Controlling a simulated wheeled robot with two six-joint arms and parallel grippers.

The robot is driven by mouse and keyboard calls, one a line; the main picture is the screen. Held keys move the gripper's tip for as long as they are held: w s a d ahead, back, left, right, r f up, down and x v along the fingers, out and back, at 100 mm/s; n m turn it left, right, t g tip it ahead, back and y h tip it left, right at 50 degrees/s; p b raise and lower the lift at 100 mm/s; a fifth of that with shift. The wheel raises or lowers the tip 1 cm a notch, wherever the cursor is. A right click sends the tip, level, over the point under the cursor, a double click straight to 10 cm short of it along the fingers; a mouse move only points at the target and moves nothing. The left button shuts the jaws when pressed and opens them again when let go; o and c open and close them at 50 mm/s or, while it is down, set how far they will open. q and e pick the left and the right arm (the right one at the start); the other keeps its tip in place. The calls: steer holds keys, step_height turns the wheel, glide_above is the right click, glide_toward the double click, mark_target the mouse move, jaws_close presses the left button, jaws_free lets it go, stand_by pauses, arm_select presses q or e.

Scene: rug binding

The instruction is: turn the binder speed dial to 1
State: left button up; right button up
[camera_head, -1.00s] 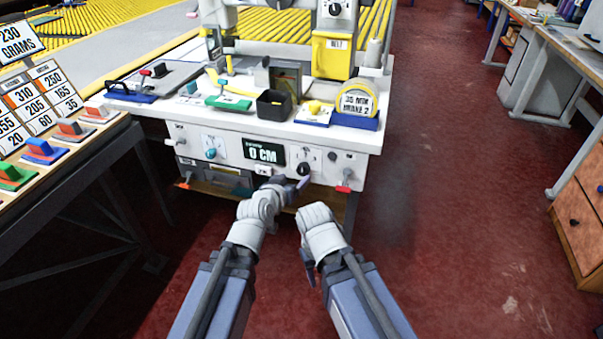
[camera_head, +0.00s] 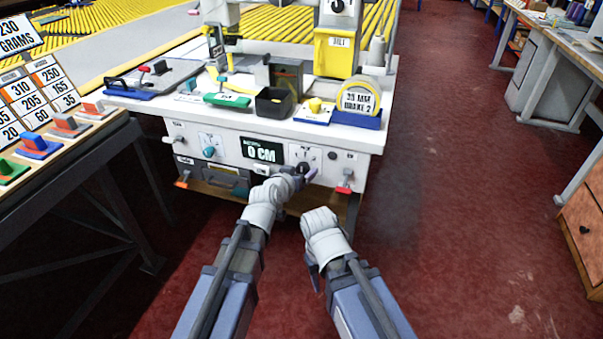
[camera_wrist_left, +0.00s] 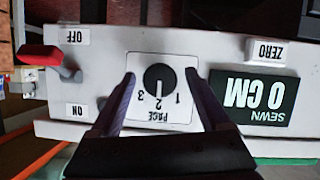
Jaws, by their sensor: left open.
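The dial is a round black knob (camera_wrist_left: 160,78) on a white plate marked PACE with 1, 2 and 3, upside down in the left wrist view. Its white mark points to 2. In the head view the dial (camera_head: 303,168) sits on the white front panel, partly covered by my gripper. My left gripper (camera_head: 300,175) is open in front of it. In the left wrist view its two fingers (camera_wrist_left: 160,88) are on either side of the knob; contact is not clear. My right arm's wrist (camera_head: 322,230) hangs low right of the left one; its jaws are not clear.
A display reading 0 CM (camera_head: 262,150) and a ZERO button (camera_wrist_left: 270,51) are beside the dial. A red-handled ON/OFF switch (camera_wrist_left: 45,58) is on the other side.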

arm_select(q)
jaws_close()
stand_by(0.5)
steer(key=n+h, duration=0.1)
steer(key=n+h+b, duration=0.1)
steer(key=shift+a+f+n, duration=0.1)
steer(key=shift+f+n, duration=0.1)
steer(key=shift+n, duration=0.2)
steer(key=shift+n+h+b, duration=1)
steer(key=shift+n+b, duration=0.25)
steer(key=shift+n, duration=0.45)
steer(key=shift+r, duration=0.1)
jaws_free()
